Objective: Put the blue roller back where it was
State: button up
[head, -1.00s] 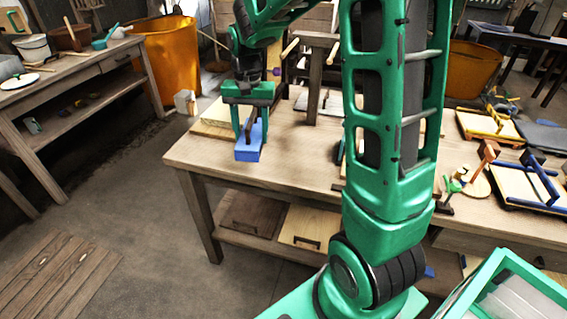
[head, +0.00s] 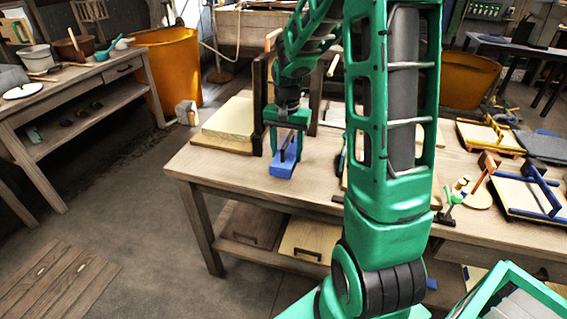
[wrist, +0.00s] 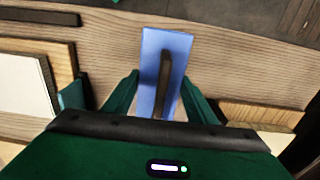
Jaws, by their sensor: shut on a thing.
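A long flat blue piece with a dark bar handle along it (head: 283,169) is the blue thing I hold; I take it for the blue roller. Its roller shape does not show. My gripper (head: 285,148) points down and is shut on its dark handle. The blue piece is over the front left part of the wooden workbench (head: 240,178); I cannot tell whether it touches the top. In the wrist view, the blue roller (wrist: 178,50) sticks out beyond the green fingers (wrist: 162,92), with bare wood around it.
A pale slab on a board (head: 230,118) lies left of my gripper, beside a dark upright frame (head: 259,100). A board with a blue frame (head: 533,193) and small tools stand at the bench's right. Bare wood lies in front of the gripper.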

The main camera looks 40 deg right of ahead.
jog(key=shift+w+d+f, duration=0.1)
jog(key=shift+d+f, duration=0.2)
jog(key=shift+d, duration=0.05)
jog(key=shift+f, duration=1.95)
jog(key=shift+f, duration=0.3)
jog(key=shift+o, duration=0.2)
jog(key=shift+f, duration=0.45)
jog(key=o, duration=1.5)
jog(key=shift+c, duration=0.2)
jog(key=shift+r, duration=0.25)
